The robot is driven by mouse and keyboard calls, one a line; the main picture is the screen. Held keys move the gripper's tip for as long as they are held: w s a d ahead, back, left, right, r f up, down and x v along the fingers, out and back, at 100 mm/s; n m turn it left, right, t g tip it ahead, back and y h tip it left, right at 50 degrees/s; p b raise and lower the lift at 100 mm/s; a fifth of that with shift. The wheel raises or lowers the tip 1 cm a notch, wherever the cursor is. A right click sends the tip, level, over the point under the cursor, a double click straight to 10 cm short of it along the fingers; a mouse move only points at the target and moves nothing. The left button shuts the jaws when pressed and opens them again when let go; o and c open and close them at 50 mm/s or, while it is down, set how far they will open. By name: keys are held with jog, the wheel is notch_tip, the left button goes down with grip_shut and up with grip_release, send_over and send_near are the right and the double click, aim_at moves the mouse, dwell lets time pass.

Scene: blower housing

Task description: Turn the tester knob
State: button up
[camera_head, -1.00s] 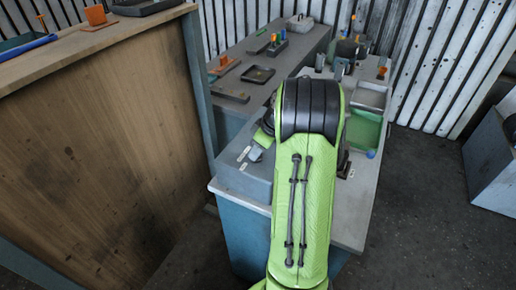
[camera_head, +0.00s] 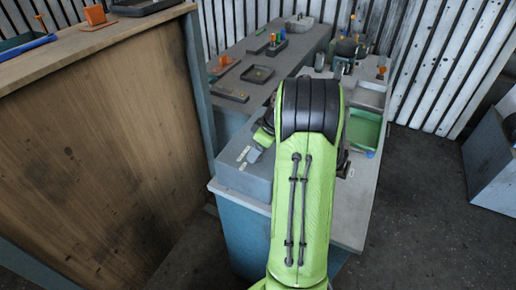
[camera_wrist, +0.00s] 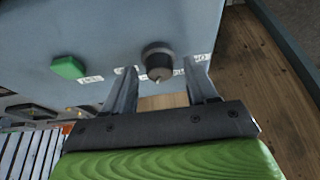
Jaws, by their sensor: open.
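The tester knob (camera_wrist: 159,62) is a dark round knob with a light pointer mark, on a grey-blue panel (camera_wrist: 110,30) in the wrist view. My gripper (camera_wrist: 162,76) is open, with one finger to the left of the knob and one to the right. The knob shows between the fingertips; whether either finger touches it, I cannot tell. In the head view my green arm hides the knob and most of my gripper.
A wooden-sided counter (camera_head: 90,150) stands at left. Dark floor (camera_head: 420,220) is clear at right.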

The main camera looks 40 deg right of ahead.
jog(key=p+v, duration=0.4)
jog(key=v, duration=1.1)
jog(key=shift+s+r, duration=0.15)
jog(key=shift+r, duration=0.15)
jog(key=a+r+m, duration=0.1)
jog(key=a+r, duration=0.2)
jog(key=a, duration=0.7)
jog(key=a+r+m, duration=0.1)
jog(key=a+r, duration=0.1)
jog(key=a, duration=0.7)
jog(key=s+a+f+m, duration=0.1)
jog(key=s+a, duration=0.4)
jog(key=s, duration=0.2)
jog(key=s+a+f+m+t+h, duration=0.1)
jog(key=s+a+f, duration=0.1)
jog(key=s+a, duration=0.2)
jog(key=s, duration=0.3)
jog(key=shift+a+f+h, duration=0.3)
jog(key=shift+a+f, duration=0.05)
